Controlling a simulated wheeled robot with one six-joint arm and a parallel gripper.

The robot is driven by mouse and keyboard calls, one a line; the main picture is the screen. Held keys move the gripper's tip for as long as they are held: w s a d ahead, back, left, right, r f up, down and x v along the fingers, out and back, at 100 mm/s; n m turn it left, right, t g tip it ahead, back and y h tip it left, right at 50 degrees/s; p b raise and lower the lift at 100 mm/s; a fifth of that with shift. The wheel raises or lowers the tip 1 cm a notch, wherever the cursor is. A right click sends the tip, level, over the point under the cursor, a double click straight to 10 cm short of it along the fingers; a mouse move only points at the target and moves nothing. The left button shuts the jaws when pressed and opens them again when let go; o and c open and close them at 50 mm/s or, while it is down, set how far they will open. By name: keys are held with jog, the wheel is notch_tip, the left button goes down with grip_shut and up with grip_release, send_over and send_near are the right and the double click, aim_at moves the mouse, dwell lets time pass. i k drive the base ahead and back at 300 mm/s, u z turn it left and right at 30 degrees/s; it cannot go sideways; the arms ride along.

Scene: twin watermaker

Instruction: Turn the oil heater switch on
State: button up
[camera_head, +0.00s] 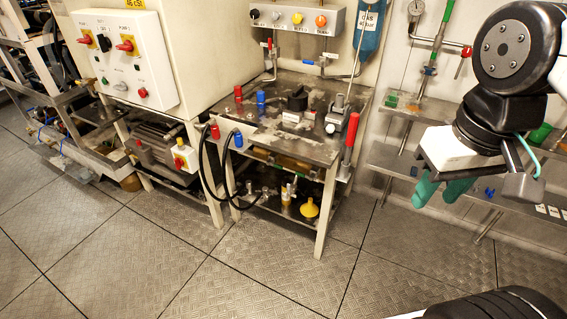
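No label reading oil heater is legible, so I cannot tell which switch it is. A white control box (118,55) at upper left carries two red-and-yellow rotary switches, at left (86,38) and right (126,46), under pump labels. A small box with a red-and-yellow switch (182,161) sits lower, by the motor. My gripper (441,192) is at right, pointing down, its teal fingers apart and empty, far from all these switches.
A metal bench (318,146) with valves and a red-handled lever (348,139) stands at centre. Black hoses (207,185) loop at its front left. Wall shelves and pipes are behind my arm. The tiled floor (190,270) in front is clear.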

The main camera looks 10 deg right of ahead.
aim_at(123, 87)
jog(key=u, duration=1.5)
jog(key=i, duration=2.45)
jog(key=z, duration=1.45)
